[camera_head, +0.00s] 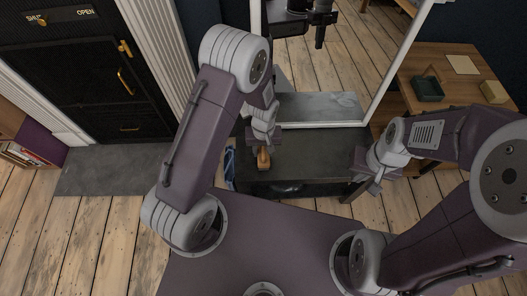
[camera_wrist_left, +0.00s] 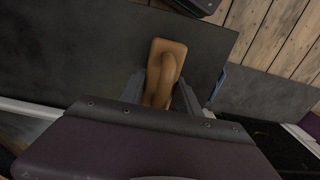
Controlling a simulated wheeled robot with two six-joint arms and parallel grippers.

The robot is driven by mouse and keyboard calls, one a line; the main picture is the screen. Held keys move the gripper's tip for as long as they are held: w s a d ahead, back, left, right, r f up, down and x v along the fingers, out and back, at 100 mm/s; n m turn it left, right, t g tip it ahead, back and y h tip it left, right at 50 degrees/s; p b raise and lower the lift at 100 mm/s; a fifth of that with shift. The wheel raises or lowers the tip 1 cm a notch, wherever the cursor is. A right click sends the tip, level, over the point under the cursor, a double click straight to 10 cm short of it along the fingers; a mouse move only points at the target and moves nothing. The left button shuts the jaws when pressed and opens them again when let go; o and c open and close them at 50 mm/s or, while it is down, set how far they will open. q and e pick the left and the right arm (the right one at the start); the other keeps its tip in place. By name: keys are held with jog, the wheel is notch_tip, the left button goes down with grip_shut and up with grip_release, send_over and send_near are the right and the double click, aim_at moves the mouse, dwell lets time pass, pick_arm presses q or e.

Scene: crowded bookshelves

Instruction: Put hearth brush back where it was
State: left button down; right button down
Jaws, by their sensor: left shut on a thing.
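The hearth brush (camera_head: 264,159) shows as a small tan wooden piece over the dark bench top in the head view. In the left wrist view its wooden body (camera_wrist_left: 167,62) points away from the gripper. My left gripper (camera_head: 264,146) is shut on it, and its fingers (camera_wrist_left: 168,92) lie on either side of the wood. The bristles are not clearly visible. I cannot tell whether the brush touches the bench. My right gripper (camera_head: 370,184) hangs empty near the right end of the bench; its finger gap is unclear.
The dark bench (camera_head: 310,172) has a clear top. A white-framed mirror (camera_head: 325,60) stands behind it. A wooden table (camera_head: 440,62) at right holds a green box (camera_head: 428,88). A black stove (camera_head: 80,70) stands left behind a grey hearth slab (camera_head: 110,170). A blue item (camera_head: 230,165) is beside the bench.

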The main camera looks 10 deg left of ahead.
pick_arm(q)
jog(key=shift+f, duration=0.1)
jog(key=c, duration=0.9)
grip_release()
jog(key=shift+o, duration=0.2)
